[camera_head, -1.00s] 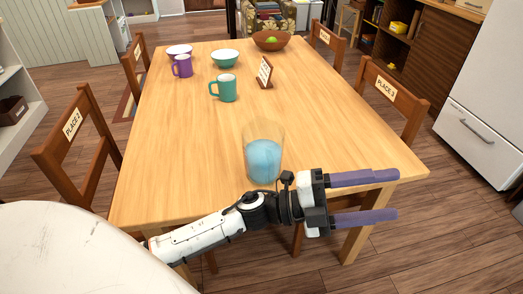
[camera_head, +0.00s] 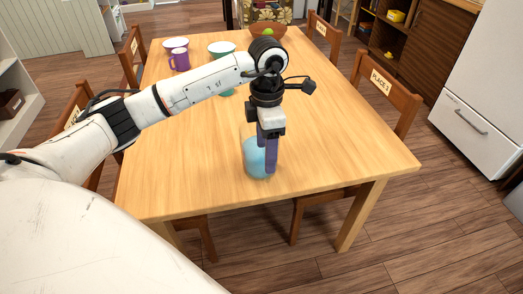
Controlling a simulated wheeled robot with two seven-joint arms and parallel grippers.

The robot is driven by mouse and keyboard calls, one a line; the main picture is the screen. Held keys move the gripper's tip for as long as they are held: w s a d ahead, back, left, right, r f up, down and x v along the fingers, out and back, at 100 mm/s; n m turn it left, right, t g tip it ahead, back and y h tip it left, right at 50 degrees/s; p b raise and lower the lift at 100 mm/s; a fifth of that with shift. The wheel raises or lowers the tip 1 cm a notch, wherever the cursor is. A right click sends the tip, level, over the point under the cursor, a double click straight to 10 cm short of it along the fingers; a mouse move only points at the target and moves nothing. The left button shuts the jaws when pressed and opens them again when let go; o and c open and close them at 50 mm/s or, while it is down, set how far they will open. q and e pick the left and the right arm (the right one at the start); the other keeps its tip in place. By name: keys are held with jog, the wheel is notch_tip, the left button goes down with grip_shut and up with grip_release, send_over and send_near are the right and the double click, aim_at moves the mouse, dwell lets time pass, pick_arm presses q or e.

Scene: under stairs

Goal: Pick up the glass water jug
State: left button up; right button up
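The glass water jug (camera_head: 252,160), clear with blue water in it, stands on the wooden table (camera_head: 320,145) near its front edge. My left gripper (camera_head: 267,160) points straight down at the jug, with its purple fingers overlapping the jug's right side. One finger shows in front and part of the other behind it. The hand hides the jug's rim. I cannot tell whether the fingers touch the glass or how far apart they are. My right gripper is not in view.
At the back left of the table are a purple mug (camera_head: 179,60), a white-purple bowl (camera_head: 176,44) and a teal bowl (camera_head: 219,47). My arm mostly covers a teal mug. A brown bowl (camera_head: 281,32) stands at the back. Chairs surround the table; its right side is clear.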

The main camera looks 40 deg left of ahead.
pick_arm(q)
notch_tip(320, 180, down, 8)
jog(key=shift+w+p, duration=0.15)
jog(key=shift+p, duration=0.4)
jog(key=shift+c, duration=0.2)
grip_shut()
jog(key=shift+r, duration=0.15)
